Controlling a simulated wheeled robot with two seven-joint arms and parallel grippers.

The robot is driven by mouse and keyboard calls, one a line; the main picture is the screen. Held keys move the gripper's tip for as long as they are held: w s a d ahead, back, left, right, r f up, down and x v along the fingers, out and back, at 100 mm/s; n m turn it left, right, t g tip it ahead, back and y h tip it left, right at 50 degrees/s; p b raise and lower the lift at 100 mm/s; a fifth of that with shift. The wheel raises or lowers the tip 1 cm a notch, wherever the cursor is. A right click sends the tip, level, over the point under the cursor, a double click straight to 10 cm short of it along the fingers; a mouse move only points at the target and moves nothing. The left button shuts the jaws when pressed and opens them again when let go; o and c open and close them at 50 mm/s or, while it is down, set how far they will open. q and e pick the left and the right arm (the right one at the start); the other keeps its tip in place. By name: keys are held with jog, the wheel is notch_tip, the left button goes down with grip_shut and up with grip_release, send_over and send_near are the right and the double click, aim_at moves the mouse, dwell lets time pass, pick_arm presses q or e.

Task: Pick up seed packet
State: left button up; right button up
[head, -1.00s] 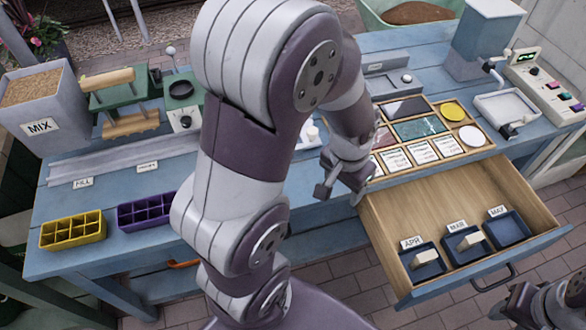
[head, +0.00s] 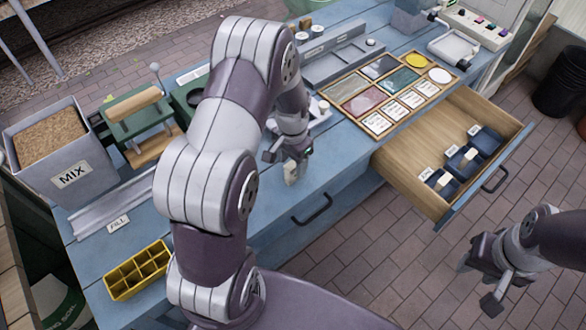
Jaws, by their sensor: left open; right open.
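No item is clearly readable as a seed packet. Small cream pieces, possibly packets, stand in two dark blue bins in the open drawer: one in the left bin (head: 443,181) and one in the middle bin (head: 470,154). A third blue bin (head: 487,141) sits at the right. White printed cards (head: 411,98) lie in a wooden-framed tray on the bench. My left gripper (head: 281,164) is open over the bench's front edge, left of the drawer. My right gripper (head: 480,283) is open over the brick floor, in front of the drawer. Neither visibly holds anything.
The open wooden drawer (head: 405,172) juts out from the blue bench (head: 330,172). A grey MIX bin (head: 70,176), a green press (head: 135,115) and a yellow cell tray (head: 137,270) stand at the left. The brick floor (head: 375,255) in front is clear.

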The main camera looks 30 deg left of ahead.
aim_at(294, 170)
pick_arm(q)
jog(key=f, duration=0.3)
jog(key=w+f+p, duration=0.1)
jog(key=f, duration=0.1)
jog(key=shift+f, duration=0.35)
jog(key=shift+d, duration=0.1)
jog(key=c, duration=1)
jog(key=shift+r, duration=0.2)
